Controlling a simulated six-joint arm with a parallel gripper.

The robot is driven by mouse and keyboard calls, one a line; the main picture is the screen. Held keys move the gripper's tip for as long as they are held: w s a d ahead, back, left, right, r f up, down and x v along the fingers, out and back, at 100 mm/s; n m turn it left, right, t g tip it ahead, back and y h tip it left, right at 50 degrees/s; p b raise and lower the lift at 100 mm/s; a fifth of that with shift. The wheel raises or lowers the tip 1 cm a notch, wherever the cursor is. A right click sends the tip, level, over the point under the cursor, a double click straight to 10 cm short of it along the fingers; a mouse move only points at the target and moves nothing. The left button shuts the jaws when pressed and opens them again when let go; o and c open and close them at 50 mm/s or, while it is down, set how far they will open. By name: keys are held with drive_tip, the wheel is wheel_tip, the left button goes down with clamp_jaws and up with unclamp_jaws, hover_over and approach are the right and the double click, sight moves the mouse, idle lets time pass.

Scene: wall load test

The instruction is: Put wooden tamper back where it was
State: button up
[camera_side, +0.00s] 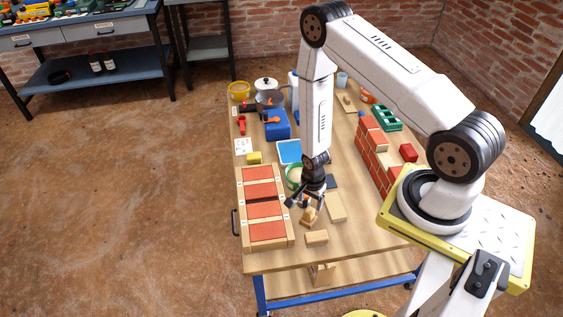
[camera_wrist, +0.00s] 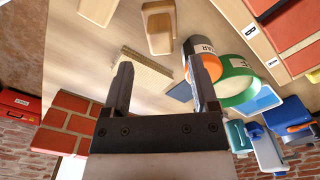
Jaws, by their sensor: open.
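The wooden tamper (camera_side: 309,216) appears to be the light wooden piece with a raised part on the table, right of the long wooden tray. In the wrist view it (camera_wrist: 159,28) lies beyond my fingertips at the top middle, apart from them. My gripper (camera_side: 305,201) hangs over the table close to the tamper in the side view. In the wrist view my gripper (camera_wrist: 160,76) has its two fingers spread wide with nothing between them. A plain wooden block (camera_side: 317,238) lies just in front of the tamper.
A wooden tray (camera_side: 242,216) with red panels stands left. A green ring (camera_wrist: 237,82) and a grey-orange cylinder (camera_wrist: 205,62) sit near my right finger in the wrist view. A wooden strip (camera_side: 336,206) and a brick wall (camera_side: 374,150) are to the right. The front table edge is clear.

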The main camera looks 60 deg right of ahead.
drive_tip(key=shift+r, duration=2.85)
wheel_tip(320, 180, up, 14)
drive_tip(key=n+t, duration=0.1)
drive_tip(key=n, duration=0.7)
hover_over(308, 210)
drive_tip(key=w+a, duration=0.3)
drive_tip(key=s+a+r+n, duration=0.2)
drive_tip(key=r+n, duration=0.3)
drive_tip(key=s+a+r+n+t, duration=0.1)
drive_tip(key=s+a+r+n, duration=0.1)
drive_tip(key=r+n, duration=0.3)
drive_tip(key=shift+a+r+t, duration=0.3)
drive_tip(key=shift+a+r, duration=0.25)
drive_tip(key=shift+r, duration=0.1)
